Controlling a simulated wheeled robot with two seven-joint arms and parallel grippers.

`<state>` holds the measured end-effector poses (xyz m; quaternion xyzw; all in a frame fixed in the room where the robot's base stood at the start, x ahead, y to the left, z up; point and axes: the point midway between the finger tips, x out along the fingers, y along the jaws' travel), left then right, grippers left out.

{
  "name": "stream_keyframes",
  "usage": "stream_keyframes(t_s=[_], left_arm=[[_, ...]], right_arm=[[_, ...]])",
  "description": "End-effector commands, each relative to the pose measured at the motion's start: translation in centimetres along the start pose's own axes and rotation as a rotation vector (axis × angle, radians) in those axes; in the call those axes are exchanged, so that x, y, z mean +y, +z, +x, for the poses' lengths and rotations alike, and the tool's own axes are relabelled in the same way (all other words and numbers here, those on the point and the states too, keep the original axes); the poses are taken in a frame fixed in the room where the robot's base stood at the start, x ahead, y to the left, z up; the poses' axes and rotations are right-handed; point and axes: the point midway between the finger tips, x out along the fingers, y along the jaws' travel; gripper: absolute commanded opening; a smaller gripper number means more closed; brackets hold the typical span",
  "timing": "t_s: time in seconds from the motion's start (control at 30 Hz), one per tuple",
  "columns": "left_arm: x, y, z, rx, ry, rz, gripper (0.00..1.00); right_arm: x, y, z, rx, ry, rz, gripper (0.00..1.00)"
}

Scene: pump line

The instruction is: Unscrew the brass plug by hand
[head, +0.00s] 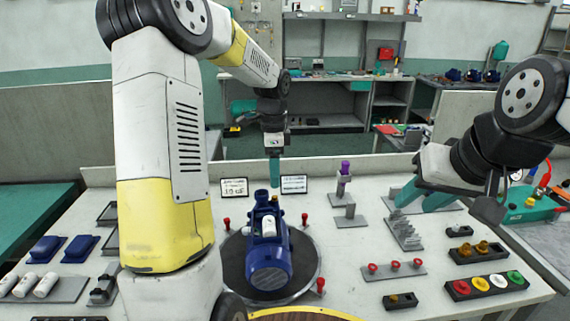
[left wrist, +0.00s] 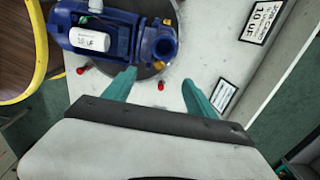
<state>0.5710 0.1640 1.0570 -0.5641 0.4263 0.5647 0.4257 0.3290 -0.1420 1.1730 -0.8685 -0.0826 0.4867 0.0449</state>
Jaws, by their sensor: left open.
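A blue pump (head: 268,258) lies on a round dark turntable (head: 310,262). A small brass-coloured plug (head: 274,198) shows at the far end of the pump. In the left wrist view a brass-coloured round part (left wrist: 163,46) sits beside the pump's open blue port (left wrist: 164,48), and a smaller one lies further up. My left gripper (head: 274,182) hangs fingers-down beyond the pump's far end; in its wrist view the teal fingers (left wrist: 158,78) are apart and empty, short of the plug. My right gripper (head: 422,203) has its teal fingers apart, above the bench's right side.
Red knobs (head: 320,285) stand around the turntable. A grey stepped rack (head: 404,234) is below my right gripper. Trays with brass fittings (head: 476,253) and coloured caps (head: 487,286) are at the right. Two label cards (head: 293,184) stand behind the pump.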

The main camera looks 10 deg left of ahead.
Motion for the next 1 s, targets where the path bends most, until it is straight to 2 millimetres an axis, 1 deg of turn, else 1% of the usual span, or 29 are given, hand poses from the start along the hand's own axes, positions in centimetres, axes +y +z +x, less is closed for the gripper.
stream_keyframes(t_s=[0.73, 1.0], left_arm=[[0.1, 0.0, 4.9, 0.000, 0.000, -0.002, 0.65], [0.1, 0.0, 4.9, 0.000, -0.001, -0.003, 0.65]], right_arm=[[0.0, 0.0, 0.0, 0.000, 0.000, 0.000, 0.36], [0.0, 0.0, 0.0, 0.000, 0.000, 0.000, 0.36]])
